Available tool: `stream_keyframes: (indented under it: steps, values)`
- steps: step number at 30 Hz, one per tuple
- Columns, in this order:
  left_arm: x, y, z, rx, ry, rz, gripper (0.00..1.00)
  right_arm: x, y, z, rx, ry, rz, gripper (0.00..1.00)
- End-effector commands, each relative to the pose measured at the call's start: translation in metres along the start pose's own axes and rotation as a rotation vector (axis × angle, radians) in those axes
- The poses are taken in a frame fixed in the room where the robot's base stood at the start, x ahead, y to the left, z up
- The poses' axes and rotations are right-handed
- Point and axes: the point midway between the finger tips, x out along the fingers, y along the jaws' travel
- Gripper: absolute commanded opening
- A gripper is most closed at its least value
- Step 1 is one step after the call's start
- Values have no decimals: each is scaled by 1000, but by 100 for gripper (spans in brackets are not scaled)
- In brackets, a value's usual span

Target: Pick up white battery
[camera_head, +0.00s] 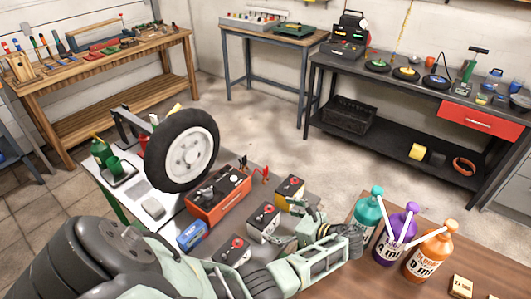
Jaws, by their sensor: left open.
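A white battery (260,231) with a dark top stands upright on the light workbench (160,211). A yellow battery (288,196) stands behind it to the right. Another dark-topped battery (234,251) stands in front to the left, partly hidden by my arm. My left gripper (296,229) is open, just right of the white battery. I cannot tell whether a finger touches it. Nothing shows between the fingers. My right gripper is not in view.
A wheel (184,150), an orange toolbox (214,206) and a blue box (191,236) crowd the bench left of the batteries. Teal (367,218), purple (396,236) and orange (430,256) bottles stand on a brown table (350,283) at right.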

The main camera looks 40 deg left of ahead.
Motion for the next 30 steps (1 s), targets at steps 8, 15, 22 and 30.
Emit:
stream_keyframes:
  steps: [8,15,22,30]
  values:
    - [34,-2,-3,2,-1,4,100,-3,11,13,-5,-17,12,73]
    - [66,-4,-6,0,-1,3,100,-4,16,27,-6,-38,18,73]
    - [70,-4,-7,0,0,1,100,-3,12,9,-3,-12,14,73]
    - [70,-4,-7,0,0,2,82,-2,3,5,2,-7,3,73]
